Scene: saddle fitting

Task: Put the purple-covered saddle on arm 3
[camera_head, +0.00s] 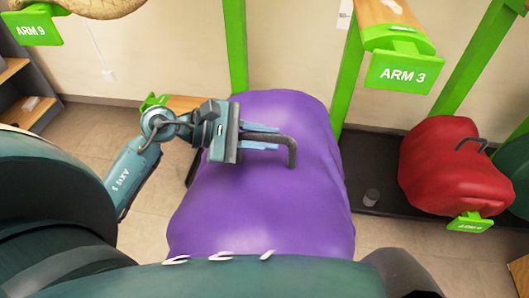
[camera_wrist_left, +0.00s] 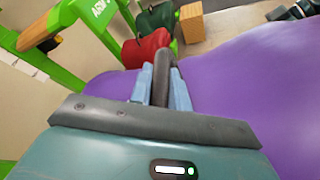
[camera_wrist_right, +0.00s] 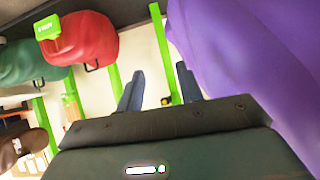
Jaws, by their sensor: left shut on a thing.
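The purple-covered saddle (camera_head: 265,210) fills the middle of the head view, close to my body. My left gripper (camera_head: 277,137) is shut on its dark bent handle (camera_head: 291,152), also seen between the fingers in the left wrist view (camera_wrist_left: 162,68). What bears the saddle's underside is hidden. Arm 3 (camera_head: 400,72) is a wooden beam with a green label end at upper right, above and apart from the saddle; nothing shows on its visible part. My right gripper (camera_wrist_right: 158,78) is open and empty, with the purple cover (camera_wrist_right: 250,60) to its right.
A red-covered saddle (camera_head: 450,165) sits on a lower arm at right. Arm 9 (camera_head: 38,27) at upper left bears a tan item (camera_head: 95,6). Green posts (camera_head: 345,80) stand behind the purple saddle.

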